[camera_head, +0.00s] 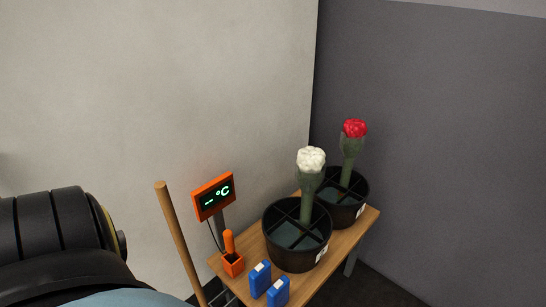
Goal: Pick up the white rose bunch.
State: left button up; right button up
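The white rose bunch (311,172) stands upright in a black divided bucket (297,257) on a small wooden table (331,274). Its white bloom is on top, and its green wrapped stems go down into the bucket. Its lower end is hidden inside the bucket. A dark, rounded part of my own body fills the lower left, well apart from the bunch. Neither of my grippers shows in the head view.
A red bunch (351,143) stands in a second black bucket (346,211) behind and right. An orange display (213,196), an orange holder with a handle (232,262) and two blue boxes (260,279) crowd the table's left side. A wooden pole (178,238) stands left; walls close in behind.

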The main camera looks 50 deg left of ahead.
aim_at(311, 165)
jog(key=u, duration=1)
jog(key=i, duration=0.85)
jog(key=u, duration=0.8)
